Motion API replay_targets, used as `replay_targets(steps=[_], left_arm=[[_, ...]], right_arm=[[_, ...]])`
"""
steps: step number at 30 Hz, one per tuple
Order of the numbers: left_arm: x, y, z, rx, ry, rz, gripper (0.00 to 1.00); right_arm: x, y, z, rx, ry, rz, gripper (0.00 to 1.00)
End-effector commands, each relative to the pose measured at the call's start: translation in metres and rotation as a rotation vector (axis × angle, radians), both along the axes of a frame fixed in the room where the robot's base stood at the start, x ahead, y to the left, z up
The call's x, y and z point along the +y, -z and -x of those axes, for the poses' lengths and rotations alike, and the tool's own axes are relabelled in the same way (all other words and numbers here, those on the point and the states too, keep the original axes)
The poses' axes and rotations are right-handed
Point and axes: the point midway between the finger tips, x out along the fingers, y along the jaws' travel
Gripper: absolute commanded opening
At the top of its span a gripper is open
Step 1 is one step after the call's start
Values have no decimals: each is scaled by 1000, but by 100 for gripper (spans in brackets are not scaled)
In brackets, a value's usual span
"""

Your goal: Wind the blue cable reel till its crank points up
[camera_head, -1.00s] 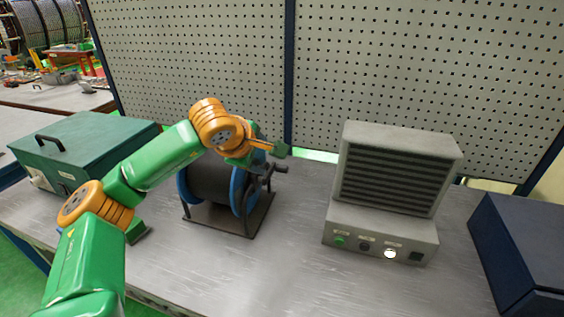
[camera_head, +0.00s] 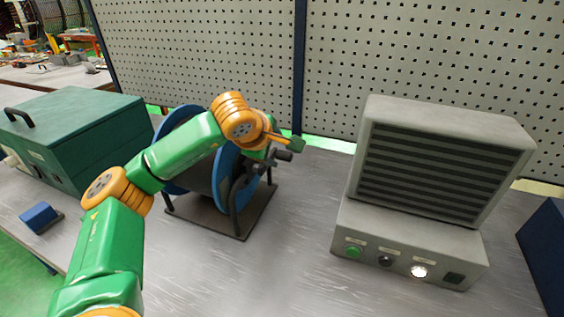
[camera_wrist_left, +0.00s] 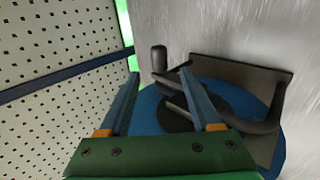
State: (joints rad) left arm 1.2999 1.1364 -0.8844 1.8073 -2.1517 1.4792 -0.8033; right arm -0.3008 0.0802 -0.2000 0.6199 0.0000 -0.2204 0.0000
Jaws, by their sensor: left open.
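The blue cable reel (camera_head: 222,172) stands in a dark frame on the grey bench, with blue discs and a dark drum. Its dark crank handle (camera_head: 284,155) sticks out on the right side, beside my left gripper (camera_head: 283,143). My left arm hides part of the reel. In the left wrist view my left gripper (camera_wrist_left: 160,85) is open, with one finger on each side. The handle's dark knob (camera_wrist_left: 158,58) shows between the fingers' lines, near the tips, and the blue disc (camera_wrist_left: 235,98) lies behind. I cannot tell whether a finger touches the crank. My right gripper is not in view.
A grey vented unit (camera_head: 430,165) with buttons and a lit white lamp stands to the right. A teal box (camera_head: 75,140) and a small blue block (camera_head: 40,217) are on the left. A perforated panel (camera_head: 400,55) rises behind. The bench front is clear.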

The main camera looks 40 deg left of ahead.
Motion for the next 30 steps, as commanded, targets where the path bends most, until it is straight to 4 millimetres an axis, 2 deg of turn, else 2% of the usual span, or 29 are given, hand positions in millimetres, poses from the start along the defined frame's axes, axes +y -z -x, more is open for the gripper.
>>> replay_targets(steps=[3, 9, 17, 18, 25, 30], left_arm=[[4, 13, -16, 6, -1, 0, 64], [9, 37, -38, 2, 0, 0, 64], [11, 43, -42, 1, 1, -2, 64], [11, 43, -42, 1, 1, -2, 62], [11, 43, -42, 0, 0, -1, 0], [11, 43, -42, 1, 0, -1, 0]], right_arm=[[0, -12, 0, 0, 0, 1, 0], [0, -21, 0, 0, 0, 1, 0], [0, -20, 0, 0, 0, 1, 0], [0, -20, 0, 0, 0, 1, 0], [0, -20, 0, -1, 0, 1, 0], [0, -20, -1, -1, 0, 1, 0]])
